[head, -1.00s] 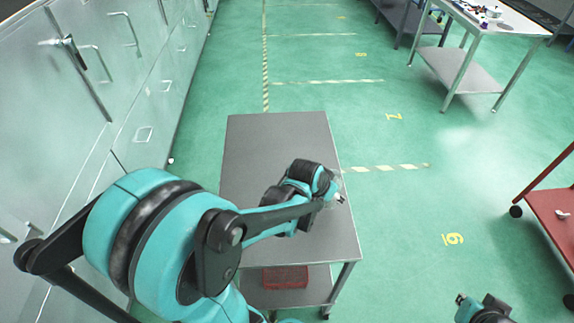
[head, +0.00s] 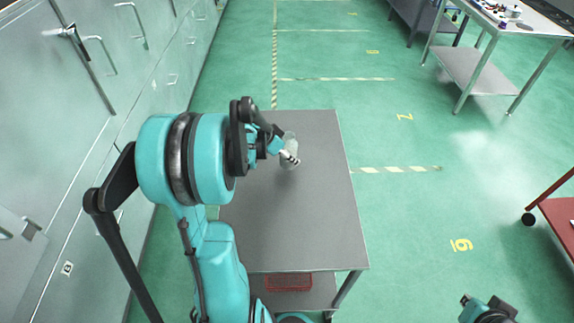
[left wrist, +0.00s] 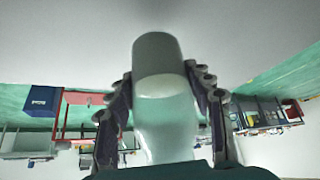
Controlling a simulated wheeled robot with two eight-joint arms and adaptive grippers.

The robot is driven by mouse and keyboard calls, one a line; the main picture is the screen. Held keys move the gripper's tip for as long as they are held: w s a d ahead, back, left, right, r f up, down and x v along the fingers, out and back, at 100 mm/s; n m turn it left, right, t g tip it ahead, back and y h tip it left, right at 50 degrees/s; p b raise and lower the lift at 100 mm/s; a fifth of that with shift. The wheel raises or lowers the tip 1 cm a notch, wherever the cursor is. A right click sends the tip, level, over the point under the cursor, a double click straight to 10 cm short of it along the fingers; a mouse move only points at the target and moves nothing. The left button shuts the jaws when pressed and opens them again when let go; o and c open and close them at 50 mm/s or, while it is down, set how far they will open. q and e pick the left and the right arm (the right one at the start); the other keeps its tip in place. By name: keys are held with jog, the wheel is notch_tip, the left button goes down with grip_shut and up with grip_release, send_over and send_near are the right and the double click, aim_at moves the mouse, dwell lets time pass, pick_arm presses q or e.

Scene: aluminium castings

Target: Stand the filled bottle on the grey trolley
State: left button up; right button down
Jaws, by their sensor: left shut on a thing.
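The pale, translucent bottle (head: 291,140) is over the far part of the grey trolley's (head: 310,220) top in the head view. My left gripper (head: 284,153) is shut on it. In the left wrist view the bottle (left wrist: 165,115) sits between both fingers, with its rounded end pointing to the grey surface at the top of the picture. The bottle looks about upright, but I cannot tell whether it touches the trolley. My right gripper (head: 488,308) is at the bottom right of the head view, away from the trolley, and its jaws are unclear.
A red basket (head: 289,283) is on the trolley's lower shelf. Most of the trolley's top is clear. Grey cabinets (head: 60,130) with handles line the left side. A red cart (head: 558,215) stands at the right and a laden table (head: 500,25) at the back right. Green floor lies between.

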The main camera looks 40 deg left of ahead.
aim_at(287, 162)
pick_arm(q)
notch_tip(287, 162, down, 4)
jog(key=shift+a+f+b, duration=0.15)
jog(key=shift+f+b, duration=0.05)
jog(key=shift+b, duration=0.8)
jog(key=shift+r, duration=0.1)
jog(key=o, duration=1.3)
jog(key=shift+o, duration=0.2)
